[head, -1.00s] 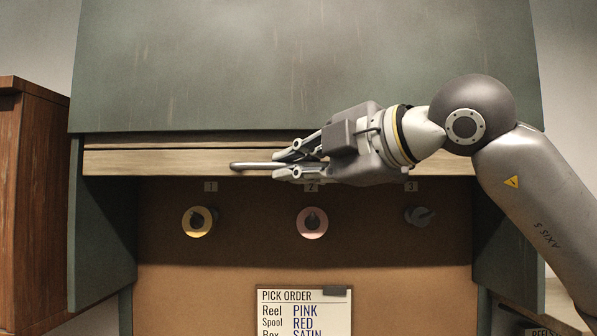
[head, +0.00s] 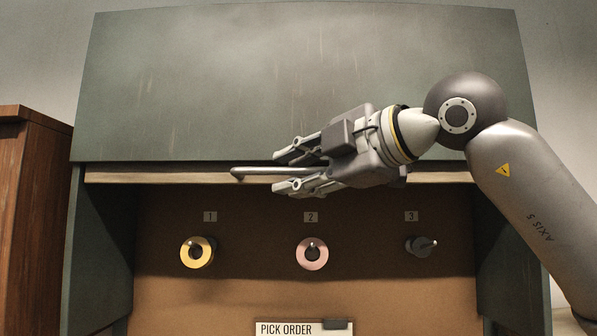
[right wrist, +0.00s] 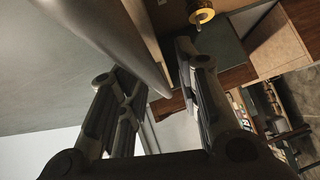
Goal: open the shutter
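The shutter's wooden bottom rail (head: 150,178) shows as a thin strip under the green hood (head: 300,85) in the head view. Its grey bar handle (head: 252,171) sticks out in front of the rail. My right gripper (head: 284,171) is open, with one finger above the handle and one below it. In the right wrist view the handle (right wrist: 118,42) runs between the parted fingers (right wrist: 155,66), seemingly without being clamped. The handle's right end is hidden behind the gripper. My left gripper is not in view.
Below the rail, the brown back panel (head: 260,215) is exposed. It carries a yellow reel (head: 188,254) on peg 1, a pink reel (head: 312,264) on peg 2 and bare peg 3 (head: 420,246). A pick order card (head: 290,329) hangs below. A wooden cabinet (head: 35,210) stands left.

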